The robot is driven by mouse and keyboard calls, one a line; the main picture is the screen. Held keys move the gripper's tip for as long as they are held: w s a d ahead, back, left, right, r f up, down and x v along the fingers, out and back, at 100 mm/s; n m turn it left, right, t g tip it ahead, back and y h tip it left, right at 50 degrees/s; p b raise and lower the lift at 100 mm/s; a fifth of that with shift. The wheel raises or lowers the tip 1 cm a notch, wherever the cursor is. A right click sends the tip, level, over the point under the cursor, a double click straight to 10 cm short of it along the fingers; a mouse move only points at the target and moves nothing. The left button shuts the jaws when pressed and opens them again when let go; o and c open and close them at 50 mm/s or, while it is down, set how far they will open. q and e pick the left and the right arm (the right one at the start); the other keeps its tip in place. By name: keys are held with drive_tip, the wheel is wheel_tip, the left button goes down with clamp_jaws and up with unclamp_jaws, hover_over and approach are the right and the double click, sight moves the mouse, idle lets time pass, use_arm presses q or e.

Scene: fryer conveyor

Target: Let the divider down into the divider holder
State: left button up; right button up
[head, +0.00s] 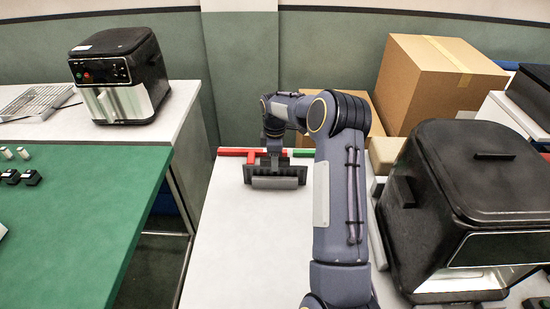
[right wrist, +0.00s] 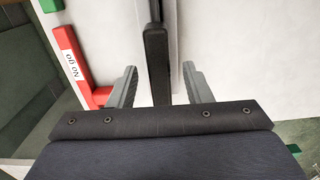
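My right gripper (head: 275,182) is over the far end of the white table. In the right wrist view its grey fingers (right wrist: 160,72) stand apart, one on each side of a black bar (right wrist: 156,50). White surface shows between the bar and both fingers, so it appears ungripped. The bar may be the divider; I cannot tell for sure. A red L-shaped piece marked "NO GO" (right wrist: 72,55) lies left of the fingers, with a green piece (right wrist: 50,5) beyond it. I cannot single out the divider holder. My left gripper is out of view.
A black fryer (head: 455,190) stands to the right of my right arm. A large cardboard box (head: 430,85) is behind it. The white tabletop (head: 240,240) is clear in front of the gripper. A green table (head: 75,220) and another fryer (head: 120,75) are at left.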

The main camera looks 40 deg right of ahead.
drive_tip(key=shift+r+b, duration=0.6)
drive_tip(key=shift+r, duration=3.4)
drive_tip(key=s+a+r+m+t+y, duration=0.1)
drive_tip(key=s+a+r+m+t, duration=0.3)
drive_tip(key=s+a+r, duration=0.75)
drive_tip(key=s+a+m+y, duration=0.1)
drive_tip(key=s+a+m, duration=0.3)
drive_tip(key=s+a, duration=0.3)
drive_tip(key=s, duration=0.3)
drive_tip(key=shift+s+f, duration=0.3)
drive_tip(key=shift+f, duration=0.05)
drive_tip(key=s+a+f+m, duration=0.1)
drive_tip(key=s+a, duration=0.1)
drive_tip(key=s, duration=0.1)
drive_tip(key=s+a+f+m+t+y, duration=0.1)
drive_tip(key=s+a+f, duration=0.1)
drive_tip(key=s, duration=0.1)
drive_tip(key=s+a+f+m, duration=0.1)
drive_tip(key=s+a, duration=0.1)
drive_tip(key=shift+s+a+f+m+t+y, duration=0.3)
drive_tip(key=shift+s+f+m+y, duration=0.05)
drive_tip(key=shift+s+m+y, duration=0.05)
drive_tip(key=shift+c, duration=0.4)
